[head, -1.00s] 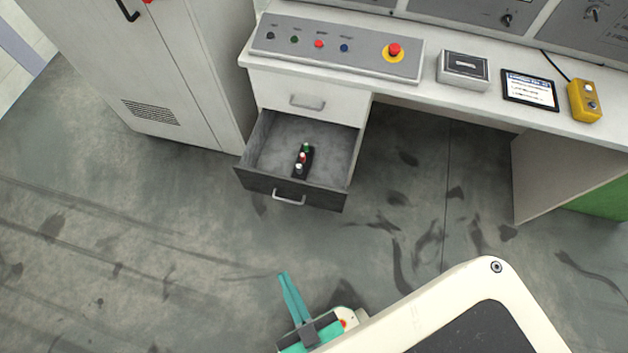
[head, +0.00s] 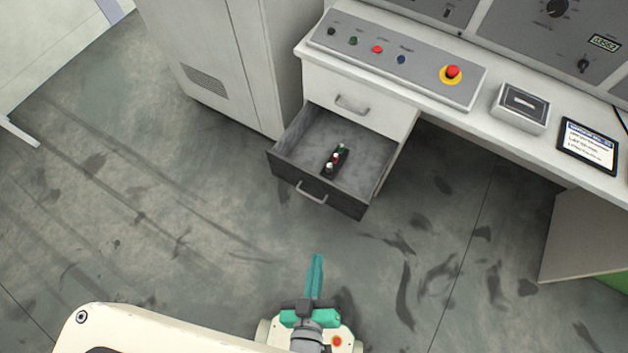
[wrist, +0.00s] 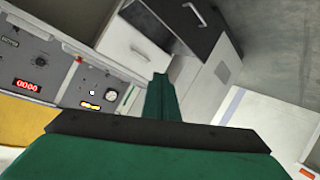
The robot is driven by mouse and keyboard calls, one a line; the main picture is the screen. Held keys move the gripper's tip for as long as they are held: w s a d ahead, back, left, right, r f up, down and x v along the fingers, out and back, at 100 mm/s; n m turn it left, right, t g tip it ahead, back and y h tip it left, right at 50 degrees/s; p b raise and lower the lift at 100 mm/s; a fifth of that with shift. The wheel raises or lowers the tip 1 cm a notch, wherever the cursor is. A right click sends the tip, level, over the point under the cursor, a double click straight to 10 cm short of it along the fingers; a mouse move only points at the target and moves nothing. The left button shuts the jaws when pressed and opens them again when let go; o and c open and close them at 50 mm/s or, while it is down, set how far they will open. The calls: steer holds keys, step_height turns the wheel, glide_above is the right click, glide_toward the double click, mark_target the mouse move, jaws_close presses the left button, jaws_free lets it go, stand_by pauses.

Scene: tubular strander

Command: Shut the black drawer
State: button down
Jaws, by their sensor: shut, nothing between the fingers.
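The black drawer (head: 289,172) is the lower drawer of a white desk unit and is pulled well out, with a grey handle (head: 311,193) on its dark front. Inside it lies a small black holder (head: 336,160) with green, red and white pieces. My gripper (head: 318,258) has green fingers that are shut with nothing between them. It is in front of the drawer, apart from it, low in the head view. In the wrist view the shut fingers (wrist: 160,80) point toward the desk unit, and the dark drawer front (wrist: 178,22) shows at the top.
A closed white upper drawer (head: 360,98) is above it. A grey cabinet (head: 215,60) stands at left. The desk top carries a button panel (head: 400,62), a grey box (head: 520,106) and a tablet (head: 588,145). Floor in front of the drawer is clear.

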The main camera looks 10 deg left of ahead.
steer(key=w+a+f+n+g, duration=0.2)
steer(key=w+a+f+n, duration=0.15)
steer(key=f+n, duration=0.25)
steer(key=n+g+h, duration=0.3)
steer(key=n+h, duration=0.1)
steer(key=n, duration=1.7)
glide_toward(313, 177)
step_height(313, 177, down, 4)
steer(key=w, duration=0.2)
steer(key=shift+w+d, duration=0.65)
steer(key=shift+w, duration=0.2)
steer(key=shift+w, duration=0.1)
